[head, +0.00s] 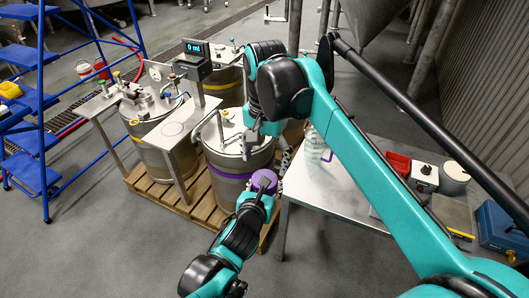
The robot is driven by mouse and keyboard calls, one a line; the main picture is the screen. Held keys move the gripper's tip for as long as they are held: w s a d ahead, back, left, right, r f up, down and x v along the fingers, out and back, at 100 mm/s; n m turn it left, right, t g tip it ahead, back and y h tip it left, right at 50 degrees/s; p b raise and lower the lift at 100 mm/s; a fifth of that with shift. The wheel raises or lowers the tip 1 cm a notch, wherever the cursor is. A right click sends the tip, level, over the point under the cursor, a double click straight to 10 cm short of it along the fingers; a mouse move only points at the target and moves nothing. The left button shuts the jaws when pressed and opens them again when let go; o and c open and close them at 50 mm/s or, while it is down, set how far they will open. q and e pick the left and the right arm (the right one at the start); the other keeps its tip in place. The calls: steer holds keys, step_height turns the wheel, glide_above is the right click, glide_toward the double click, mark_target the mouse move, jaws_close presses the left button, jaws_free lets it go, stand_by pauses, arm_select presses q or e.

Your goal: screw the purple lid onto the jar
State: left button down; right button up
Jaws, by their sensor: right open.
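The purple lid (264,181) is at the tip of my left gripper (258,192), in front of the big steel drum and left of the table's edge. Nothing shows supporting it but the gripper, which appears shut on it; the fingertips are mostly hidden. A clear jar (313,146) stands upright on the steel table, close to the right arm, which partly hides that area. My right gripper (268,148) is open and empty, pointing down above and beyond the lid, left of the jar.
The steel table (325,196) has a bare front left area. A red bin (398,163), a control box (424,177) and a blue case (498,226) lie to its right. Steel drums (222,160) stand on a wooden pallet (200,207). A blue ladder (43,120) stands at left.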

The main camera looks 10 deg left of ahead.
mark_target(265, 191)
steer(key=n, duration=0.4)
steer(key=shift+w+d+r+n, duration=0.15)
steer(key=shift+r+n, duration=0.1)
steer(key=shift+n, duration=0.15)
steer(key=n, duration=0.4)
steer(key=shift+w+r+n, duration=0.1)
steer(key=shift+r+n, duration=0.15)
steer(key=shift+n, duration=0.15)
steer(key=n, duration=0.7)
steer(key=shift+w+d+r, duration=0.15)
steer(key=shift+r, duration=0.2)
steer(key=n, duration=0.7)
steer(key=shift+w+d+r, duration=0.1)
steer(key=shift+r, duration=0.25)
steer(key=n, duration=0.4)
steer(key=shift+s+a+r, duration=0.1)
steer(key=shift+s+a, duration=0.1)
steer(key=n, duration=0.4)
steer(key=shift+s+a+n, duration=0.25)
steer(key=shift+s+n, duration=0.05)
steer(key=shift+s, duration=0.05)
steer(key=shift+f, duration=4)
